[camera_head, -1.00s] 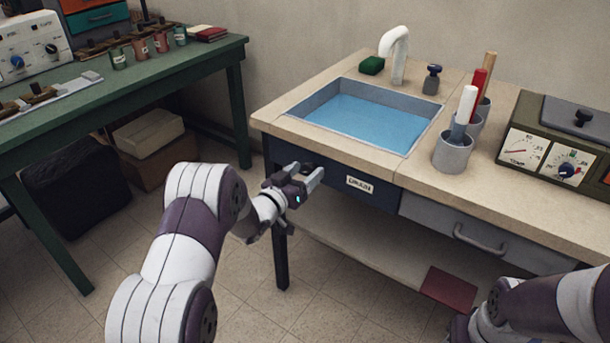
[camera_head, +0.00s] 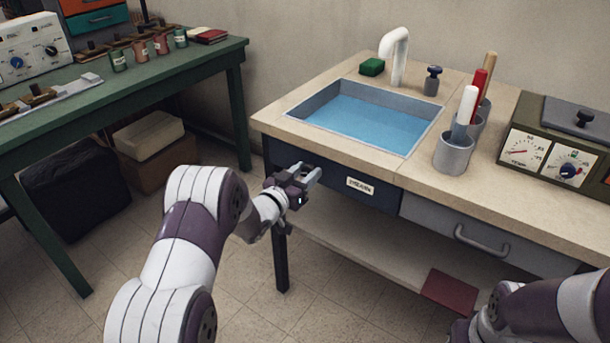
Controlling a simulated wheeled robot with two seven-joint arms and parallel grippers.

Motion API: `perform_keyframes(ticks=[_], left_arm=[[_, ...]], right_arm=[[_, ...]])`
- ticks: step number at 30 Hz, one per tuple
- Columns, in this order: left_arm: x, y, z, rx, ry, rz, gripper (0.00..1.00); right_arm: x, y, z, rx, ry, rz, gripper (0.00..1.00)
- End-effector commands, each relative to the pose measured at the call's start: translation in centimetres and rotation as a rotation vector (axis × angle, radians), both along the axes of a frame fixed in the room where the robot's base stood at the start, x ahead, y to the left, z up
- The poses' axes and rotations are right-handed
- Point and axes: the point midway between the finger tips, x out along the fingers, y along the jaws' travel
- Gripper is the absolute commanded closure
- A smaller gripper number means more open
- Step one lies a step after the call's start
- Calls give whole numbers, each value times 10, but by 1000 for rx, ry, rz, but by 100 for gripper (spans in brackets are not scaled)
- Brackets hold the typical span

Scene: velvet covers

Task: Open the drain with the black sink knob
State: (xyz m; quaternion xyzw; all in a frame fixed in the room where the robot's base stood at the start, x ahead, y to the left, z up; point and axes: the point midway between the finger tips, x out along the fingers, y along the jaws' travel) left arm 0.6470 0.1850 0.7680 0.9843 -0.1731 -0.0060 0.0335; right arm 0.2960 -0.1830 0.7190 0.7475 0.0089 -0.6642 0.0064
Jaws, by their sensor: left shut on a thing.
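The sink basin (camera_head: 366,124) is set in the beige counter and holds blue water. A dark blue front panel (camera_head: 384,193) below it bears a white label (camera_head: 360,186) whose text is hard to read in the head view. My left gripper (camera_head: 309,175) is at this panel, left of the label, shut on the black sink knob, which its fingers mostly hide. My right arm (camera_head: 545,305) shows at the lower right, but its gripper is out of view.
A grey drawer with a handle (camera_head: 481,241) is right of the panel. The counter bears a white faucet (camera_head: 394,55), green sponge (camera_head: 372,67), grey cups (camera_head: 453,154) and a dial box (camera_head: 560,150). A green table (camera_head: 110,85) stands at left.

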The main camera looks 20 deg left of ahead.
Motion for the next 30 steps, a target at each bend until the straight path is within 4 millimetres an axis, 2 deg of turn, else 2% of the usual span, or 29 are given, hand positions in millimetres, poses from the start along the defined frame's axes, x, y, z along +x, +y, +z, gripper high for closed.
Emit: perform_keyframes(ticks=[17,30], left_arm=[[-1,-2,-4,493,-180,-1,89],[-1,-3,-6,886,-323,0,89]], right_arm=[[0,0,-36,0,0,0,47],[0,0,-73,0,0,0,47]])
